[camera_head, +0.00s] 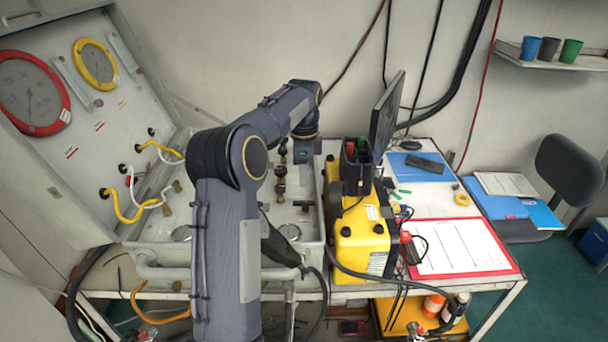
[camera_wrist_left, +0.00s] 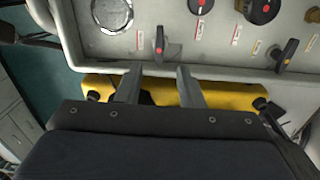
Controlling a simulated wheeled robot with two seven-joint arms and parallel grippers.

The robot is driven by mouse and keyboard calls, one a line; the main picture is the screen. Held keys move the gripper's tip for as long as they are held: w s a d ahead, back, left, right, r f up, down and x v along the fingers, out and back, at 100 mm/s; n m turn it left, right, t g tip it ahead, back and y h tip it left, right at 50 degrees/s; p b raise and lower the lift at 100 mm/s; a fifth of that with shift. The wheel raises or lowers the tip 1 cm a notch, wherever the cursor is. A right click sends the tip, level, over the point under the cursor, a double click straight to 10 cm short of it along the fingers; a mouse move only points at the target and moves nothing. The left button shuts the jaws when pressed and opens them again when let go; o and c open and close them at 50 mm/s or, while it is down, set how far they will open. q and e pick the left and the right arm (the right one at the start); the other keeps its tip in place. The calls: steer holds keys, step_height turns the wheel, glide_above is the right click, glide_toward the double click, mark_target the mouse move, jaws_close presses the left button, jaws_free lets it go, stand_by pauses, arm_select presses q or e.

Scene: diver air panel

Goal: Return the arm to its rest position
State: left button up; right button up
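My left arm rises from the bottom of the head view, bends at the elbow and reaches over the air panel (camera_head: 150,255). Its wrist hangs down near the panel's right edge, beside the yellow case (camera_head: 362,240). My left gripper (camera_wrist_left: 159,72) shows in the left wrist view with its two fingers apart and nothing between them. A black valve handle with a red dot (camera_wrist_left: 160,42) lies just beyond the fingertips, seemingly untouched. The yellow case also shows in the wrist view (camera_wrist_left: 225,95), partly behind the fingers. My right gripper is out of view.
A monitor (camera_head: 386,115) stands behind the yellow case. A red-edged clipboard (camera_head: 455,247) lies to its right. The open lid with round gauges (camera_head: 30,92) stands at left. Hoses hang along the bench front. The space above the clipboard is clear.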

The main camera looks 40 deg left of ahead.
arm_select(q)
steer(key=s+d+r+n+t+h+b, duration=0.1)
steer(key=s+d+r+n+t, duration=0.35)
steer(key=s+d, duration=0.75)
steer(key=s+d+f+n, duration=0.2)
steer(key=s+d, duration=0.2)
steer(key=s, duration=0.1)
steer(key=s+d+f+n+t+h, duration=0.1)
steer(key=s+d+f+n, duration=0.2)
steer(key=s, duration=0.3)
steer(key=s+d+f+n+h+b, duration=0.1)
steer(key=s+d+f+n, duration=0.1)
steer(key=s+d, duration=0.3)
steer(key=shift+s+f+n, duration=0.15)
steer(key=shift+s+n, duration=0.2)
steer(key=shift+s, duration=0.2)
